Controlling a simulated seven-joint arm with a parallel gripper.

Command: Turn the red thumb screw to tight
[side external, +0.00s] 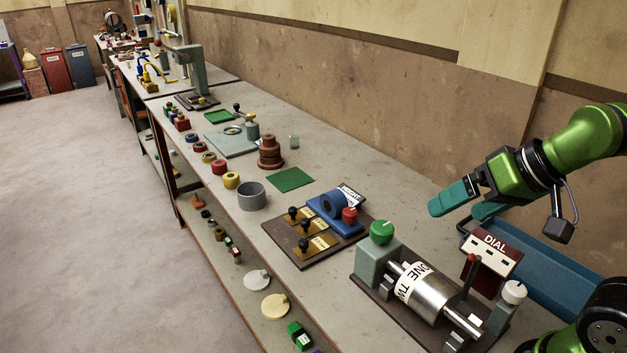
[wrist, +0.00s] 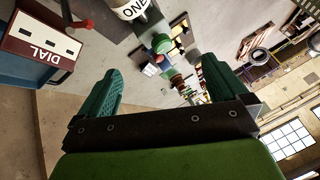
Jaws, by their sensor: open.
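A red knob (side external: 349,215), which looks like the thumb screw, is at the near right end of a blue block (side external: 338,224) in the side external view. A dark blue ring (side external: 334,204) and a white label (side external: 351,196) with partly readable lettering are beside it. My gripper (side external: 460,208) is open and empty, in the air to the right of the red knob and well apart from it. Its two green fingers are spread in the wrist view (wrist: 164,72). There the blue block is small and far off, and the screw's setting cannot be read.
A roller machine with a green knob (side external: 382,232), a metal roller (side external: 420,288) and a red-tipped lever (side external: 471,258) stands in front. A red DIAL box (side external: 490,249) and a blue bin (side external: 545,272) are below my gripper. A green mat (side external: 290,180) lies farther back.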

